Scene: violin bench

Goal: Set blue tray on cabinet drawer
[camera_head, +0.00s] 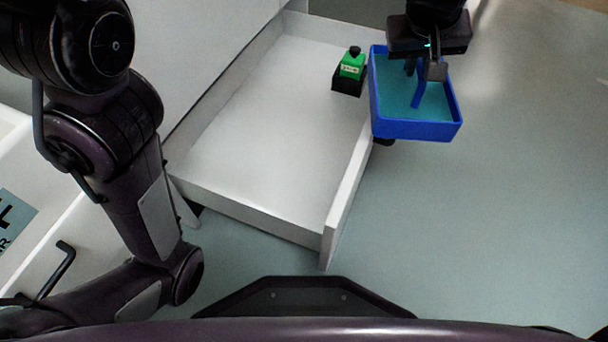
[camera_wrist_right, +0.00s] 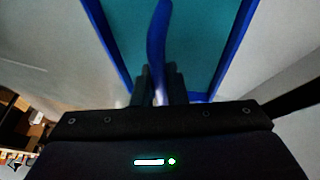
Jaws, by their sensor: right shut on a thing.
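The blue tray (camera_head: 417,129) hangs in the air just outside the right side of the open white cabinet drawer (camera_head: 265,120). It has blue walls and a teal floor. My right gripper (camera_head: 425,76) comes from above and is shut on a blue upright handle in the middle of the tray. The right wrist view shows the fingers (camera_wrist_right: 158,88) closed around this handle, with the tray (camera_wrist_right: 205,40) beyond it. My left arm runs down the left of the head view, but its gripper is not visible.
A green bottle-like item in a black holder (camera_head: 349,77) stands at the drawer's far right edge, close to the tray. The rest of the drawer floor is bare. Another white drawer front with a black handle (camera_head: 56,270) is at the lower left. Open floor lies right.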

